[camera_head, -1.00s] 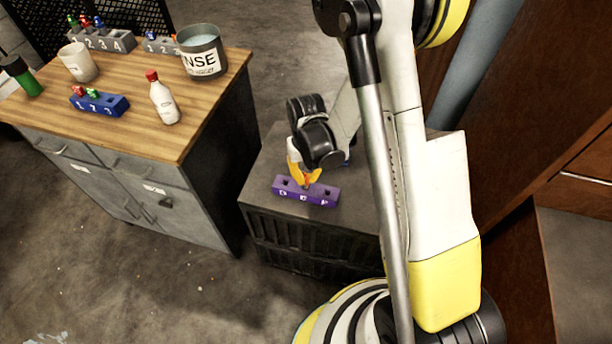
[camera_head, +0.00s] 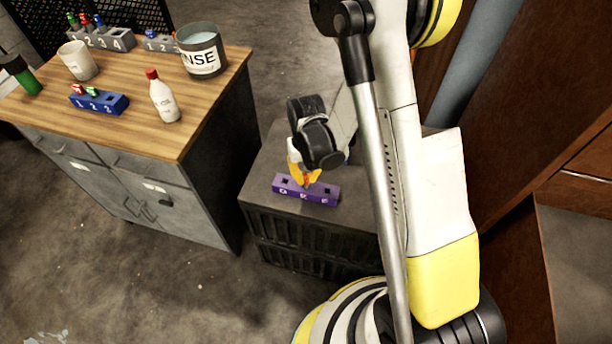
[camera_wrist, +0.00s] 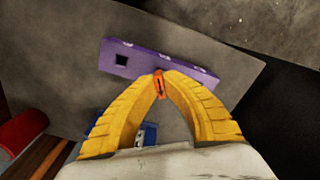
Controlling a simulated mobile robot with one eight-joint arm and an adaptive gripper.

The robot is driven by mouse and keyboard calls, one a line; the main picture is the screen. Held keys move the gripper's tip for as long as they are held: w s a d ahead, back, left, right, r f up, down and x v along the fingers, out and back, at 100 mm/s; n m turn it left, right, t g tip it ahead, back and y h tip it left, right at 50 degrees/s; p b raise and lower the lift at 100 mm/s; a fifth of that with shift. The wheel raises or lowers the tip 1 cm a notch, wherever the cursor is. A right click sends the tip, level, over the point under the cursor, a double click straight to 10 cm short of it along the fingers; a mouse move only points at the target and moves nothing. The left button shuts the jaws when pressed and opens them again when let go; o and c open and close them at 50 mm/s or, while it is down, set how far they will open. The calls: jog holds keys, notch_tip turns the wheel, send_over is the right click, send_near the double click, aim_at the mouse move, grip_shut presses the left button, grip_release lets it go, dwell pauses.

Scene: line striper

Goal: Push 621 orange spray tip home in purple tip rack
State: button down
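The purple tip rack (camera_head: 320,197) lies on top of a dark crate-like stand, with an open square hole at each end. It also shows in the wrist view (camera_wrist: 140,62), where one hole is visible. My gripper (camera_head: 311,180) is over the rack's middle, its yellow fingers closing together at the tips in the wrist view (camera_wrist: 160,80). The small orange spray tip (camera_wrist: 159,86) is between the fingertips, at the rack's near edge in that view. The rack's middle hole is hidden, so I cannot tell how deep the tip sits.
A wooden-topped workbench (camera_head: 135,125) at left holds a rinse pot (camera_head: 203,60), a white bottle with a red cap (camera_head: 163,100), a white cup (camera_head: 78,62) and a blue rack (camera_head: 110,105). A blue object (camera_wrist: 149,133) lies under my gripper in the wrist view.

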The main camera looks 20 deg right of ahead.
jog(key=shift+f, duration=1)
jog(key=c, duration=1.2)
grip_release()
jog(key=shift+o, duration=0.2)
jog(key=shift+r+p, duration=2.15)
jog(key=shift+r, duration=1.4)
